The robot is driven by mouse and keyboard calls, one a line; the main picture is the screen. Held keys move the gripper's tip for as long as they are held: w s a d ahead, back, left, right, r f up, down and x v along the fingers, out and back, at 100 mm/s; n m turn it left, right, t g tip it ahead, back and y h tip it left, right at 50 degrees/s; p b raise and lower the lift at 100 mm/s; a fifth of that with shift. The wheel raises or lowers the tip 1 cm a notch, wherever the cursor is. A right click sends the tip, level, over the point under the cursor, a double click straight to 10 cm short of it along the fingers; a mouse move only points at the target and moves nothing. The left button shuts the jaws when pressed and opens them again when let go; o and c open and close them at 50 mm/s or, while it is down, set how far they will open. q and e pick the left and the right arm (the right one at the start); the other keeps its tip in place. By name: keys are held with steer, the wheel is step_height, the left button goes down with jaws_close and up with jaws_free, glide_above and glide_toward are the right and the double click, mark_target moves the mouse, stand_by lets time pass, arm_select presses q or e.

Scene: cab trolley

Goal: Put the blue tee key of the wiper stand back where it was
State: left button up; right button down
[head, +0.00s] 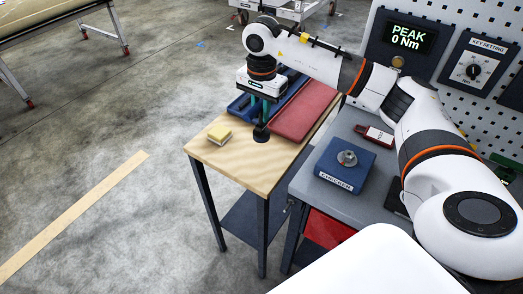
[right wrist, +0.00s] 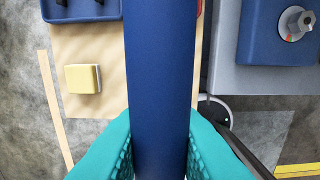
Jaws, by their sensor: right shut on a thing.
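The blue tee key (right wrist: 158,70) fills the middle of the right wrist view as a thick blue bar between teal fingers. My right gripper (right wrist: 160,150) is shut on it. In the head view my right gripper (head: 262,104) points down over the wooden table (head: 210,160). A dark round end (head: 261,133) shows below its fingers, near the table's front part; I cannot tell whether it touches the wood. The key's far end is hidden in the wrist view. I cannot make out the wiper stand. My left gripper is not in view.
A yellow sponge-like block (head: 219,134) lies left of the gripper. A blue tray (head: 239,106) and a red pad (head: 305,112) lie behind. The grey bench (head: 308,200) at right carries a blue checker box (head: 345,176) and a red-black device (head: 374,135).

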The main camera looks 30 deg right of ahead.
mark_target(261, 132)
step_height(261, 132, down, 9)
steer(key=shift+f+p, duration=0.15)
steer(key=shift+p, duration=1)
steer(key=c, duration=1.3)
jaws_free()
step_height(261, 132, up, 11)
steer(key=b, duration=0.3)
steer(key=shift+r, duration=0.55)
